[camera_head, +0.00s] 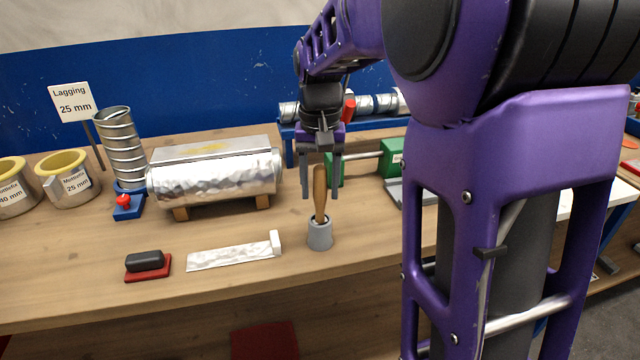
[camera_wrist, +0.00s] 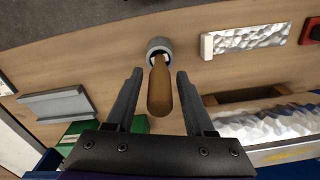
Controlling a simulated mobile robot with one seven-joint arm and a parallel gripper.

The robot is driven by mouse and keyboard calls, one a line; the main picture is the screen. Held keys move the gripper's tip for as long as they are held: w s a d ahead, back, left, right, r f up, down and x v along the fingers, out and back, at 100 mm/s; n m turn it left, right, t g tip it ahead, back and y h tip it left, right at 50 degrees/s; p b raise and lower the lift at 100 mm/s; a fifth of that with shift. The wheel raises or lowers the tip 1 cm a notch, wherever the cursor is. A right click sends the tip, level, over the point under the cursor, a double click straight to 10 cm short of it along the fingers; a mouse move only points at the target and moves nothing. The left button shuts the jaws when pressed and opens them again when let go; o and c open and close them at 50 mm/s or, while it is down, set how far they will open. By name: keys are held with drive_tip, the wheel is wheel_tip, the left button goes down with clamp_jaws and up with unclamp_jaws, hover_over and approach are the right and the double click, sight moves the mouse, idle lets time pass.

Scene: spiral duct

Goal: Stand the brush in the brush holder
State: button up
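The brush (camera_head: 320,192) stands in the grey brush holder (camera_head: 320,236) near the front of the bench, its wooden handle up and slightly tilted. Its lower end is hidden inside the holder. My gripper (camera_head: 321,194) is above and behind the holder, pointing down, with its fingers apart. In the wrist view, the handle (camera_wrist: 159,88) shows between the two spread fingers (camera_wrist: 157,82), with gaps on both sides, and the holder (camera_wrist: 158,46) lies beyond the fingertips. The gripper holds nothing.
A foil-wrapped duct (camera_head: 215,180) on wooden supports stands left of my gripper. A foil strip (camera_head: 230,255) and a black block on a red base (camera_head: 147,262) lie at the front left. A green block device (camera_head: 392,157) stands behind right. The bench front near the holder is clear.

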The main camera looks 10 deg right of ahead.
drive_tip(key=shift+o, duration=0.5)
wheel_tip(320, 180, up, 17)
drive_tip(key=p, duration=0.3)
drive_tip(key=shift+r, duration=0.2)
idle(0.9)
